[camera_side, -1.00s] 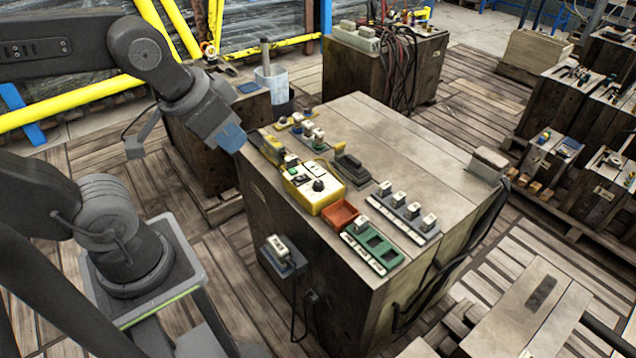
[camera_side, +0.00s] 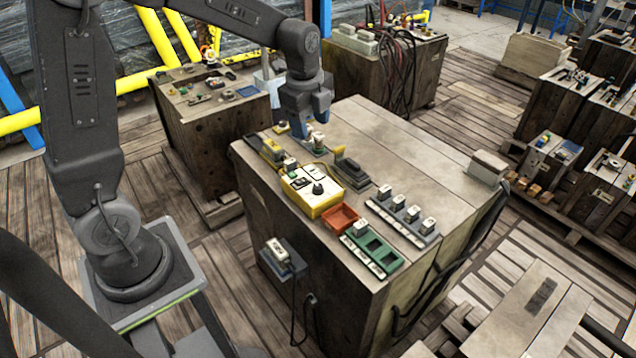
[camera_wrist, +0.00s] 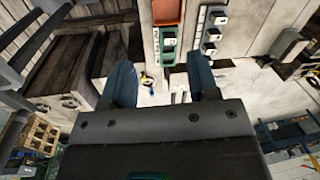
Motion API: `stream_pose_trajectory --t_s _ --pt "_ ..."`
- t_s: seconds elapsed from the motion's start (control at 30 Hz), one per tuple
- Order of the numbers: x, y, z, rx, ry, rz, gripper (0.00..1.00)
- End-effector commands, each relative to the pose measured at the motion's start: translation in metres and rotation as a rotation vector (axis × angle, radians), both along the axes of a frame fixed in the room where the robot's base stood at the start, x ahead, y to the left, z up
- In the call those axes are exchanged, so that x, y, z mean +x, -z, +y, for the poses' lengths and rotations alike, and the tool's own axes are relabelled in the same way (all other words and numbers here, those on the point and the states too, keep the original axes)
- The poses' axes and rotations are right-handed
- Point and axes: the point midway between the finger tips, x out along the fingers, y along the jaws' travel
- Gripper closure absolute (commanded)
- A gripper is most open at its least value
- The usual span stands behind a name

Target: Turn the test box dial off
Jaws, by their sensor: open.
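The yellow test box (camera_side: 328,203) sits on the near left part of the large wooden crate's top in the side view. Its black dial (camera_side: 318,187) is on the white top panel; its setting is too small to read. My gripper (camera_side: 308,124) is over the crate's far left end, behind the test box and apart from it. Its blue fingers are open and empty, pointing down. They also show spread in the wrist view (camera_wrist: 163,82). I cannot make out the test box for certain in the wrist view.
On the crate (camera_side: 430,145), a red tray (camera_side: 340,219) and a green tray (camera_side: 387,264) stand right of the test box. A grey rack with white-topped blocks (camera_side: 408,222) is beyond. A dark lever block (camera_side: 350,171) stands close behind the box.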

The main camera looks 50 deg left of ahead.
Motion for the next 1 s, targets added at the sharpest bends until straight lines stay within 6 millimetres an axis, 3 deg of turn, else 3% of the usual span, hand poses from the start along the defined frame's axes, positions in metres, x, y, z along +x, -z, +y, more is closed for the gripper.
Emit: stream_pose_trajectory --t_s 0.1,0.33,0.57,1.0 --pt "0.025 0.038 0.018 0.012 0.215 0.067 0.45" --pt "0.046 0.08 0.035 0.009 0.47 0.125 0.45" --pt "0.047 0.1 0.037 0.008 0.506 0.132 0.45" --pt "0.047 0.186 0.036 0.007 0.503 0.133 0.45"
